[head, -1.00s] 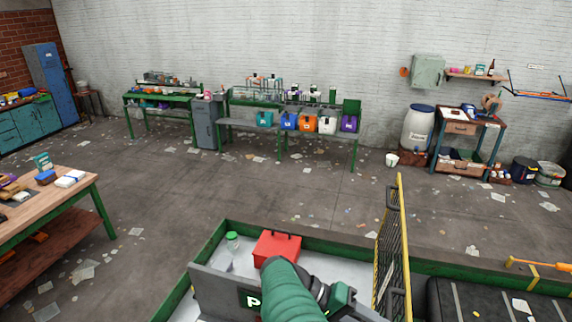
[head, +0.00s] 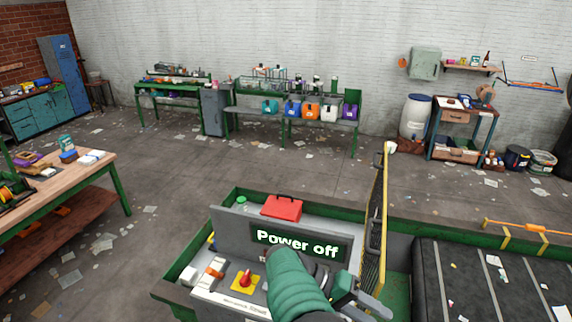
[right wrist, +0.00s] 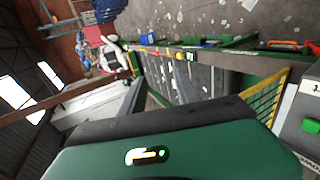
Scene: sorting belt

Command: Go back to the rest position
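My right arm (head: 290,280) comes up from the bottom of the head view, in front of a grey control console. Its gripper (head: 368,297) sits at the console's right end, close to the yellow mesh guard. In the right wrist view the grey fingers of my right gripper (right wrist: 158,92) stand apart with nothing between them. Its green body fills the lower part of that view. My left gripper does not show.
The console has a "Power off" display (head: 298,244), a red knob (head: 245,279) and an orange switch (head: 214,271). A red toolbox (head: 282,207) sits behind it. The yellow guard (head: 376,225) separates it from the dark belt (head: 470,275). A wooden workbench (head: 75,180) stands left.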

